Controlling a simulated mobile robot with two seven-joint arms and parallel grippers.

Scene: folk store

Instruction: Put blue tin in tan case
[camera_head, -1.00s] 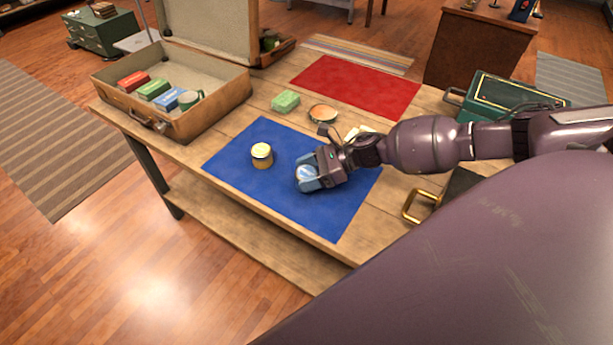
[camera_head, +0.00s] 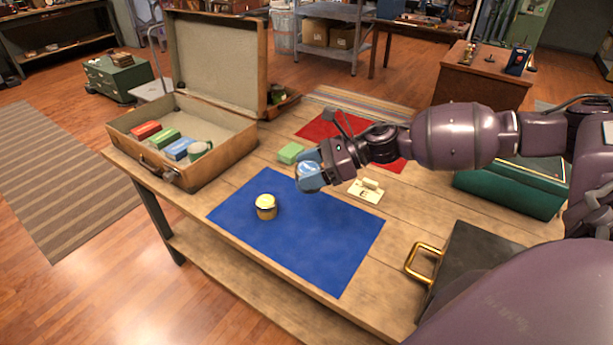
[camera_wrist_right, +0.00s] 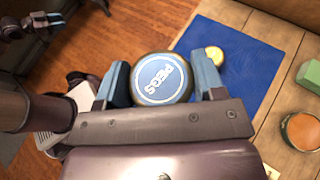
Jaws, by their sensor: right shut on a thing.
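My right gripper (camera_head: 311,171) is shut on the blue tin (camera_head: 306,170) and holds it raised above the table, over the far edge of the blue mat. In the right wrist view the tin (camera_wrist_right: 161,79) sits between the two blue fingers, its round blue lid lettered "PEGS" facing the camera. The tan case (camera_head: 222,166) stands open at the table's left end, its lid raised at the back.
A yellow tin (camera_head: 266,207) stands on the blue mat (camera_head: 310,245). A green block (camera_head: 290,153) lies between the case and my gripper.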

